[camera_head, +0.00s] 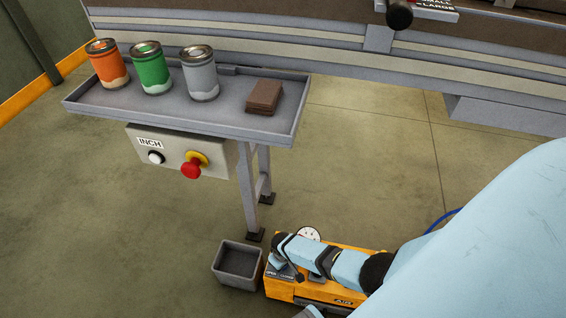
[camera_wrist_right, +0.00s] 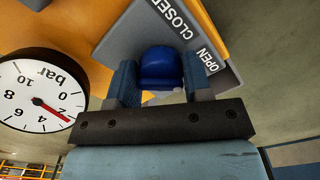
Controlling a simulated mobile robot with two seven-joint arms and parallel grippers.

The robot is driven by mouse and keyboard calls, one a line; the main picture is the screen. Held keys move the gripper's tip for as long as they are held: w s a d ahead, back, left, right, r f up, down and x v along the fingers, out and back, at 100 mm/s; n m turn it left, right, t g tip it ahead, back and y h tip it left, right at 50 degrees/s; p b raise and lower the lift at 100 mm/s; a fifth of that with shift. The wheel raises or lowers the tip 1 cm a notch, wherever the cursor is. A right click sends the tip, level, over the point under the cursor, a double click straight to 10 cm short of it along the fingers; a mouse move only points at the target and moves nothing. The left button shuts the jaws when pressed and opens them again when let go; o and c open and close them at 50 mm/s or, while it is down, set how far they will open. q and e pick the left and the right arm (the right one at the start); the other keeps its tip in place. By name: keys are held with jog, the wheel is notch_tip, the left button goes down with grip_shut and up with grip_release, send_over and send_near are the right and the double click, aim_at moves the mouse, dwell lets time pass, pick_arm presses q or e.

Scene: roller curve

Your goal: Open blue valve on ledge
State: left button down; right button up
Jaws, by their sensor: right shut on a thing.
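The blue valve knob (camera_wrist_right: 160,70) sits between the two fingers of my right gripper (camera_wrist_right: 160,85) in the right wrist view, and the gripper is shut on it. A grey plate (camera_wrist_right: 120,45) behind it reads CLOSED and OPEN. In the head view my right gripper (camera_head: 284,262) reaches down to the left end of an orange box (camera_head: 325,293) low on the floor, and its own body hides the knob there. My left gripper is not in view.
A round gauge (camera_wrist_right: 30,95) marked bar, with a red needle, is beside the gripper. A dark open bin (camera_head: 238,266) stands left of the box. Above is a grey tray (camera_head: 225,115) with orange, green and grey cans and a brown block (camera_head: 264,96). A red button (camera_head: 191,169) is below it.

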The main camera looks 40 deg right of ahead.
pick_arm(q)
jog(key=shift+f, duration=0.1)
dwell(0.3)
pick_arm(e)
jog(key=o, duration=0.9)
jog(key=shift+r, duration=0.1)
pick_arm(q)
jog(key=p, duration=0.2)
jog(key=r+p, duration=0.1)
jog(key=p, duration=0.1)
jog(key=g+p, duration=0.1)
jog(key=p, duration=0.1)
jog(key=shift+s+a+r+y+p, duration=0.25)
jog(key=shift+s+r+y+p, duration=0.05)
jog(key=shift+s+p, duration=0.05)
pick_arm(e)
notch_tip(320, 180, up, 14)
jog(key=shift+f, duration=0.2)
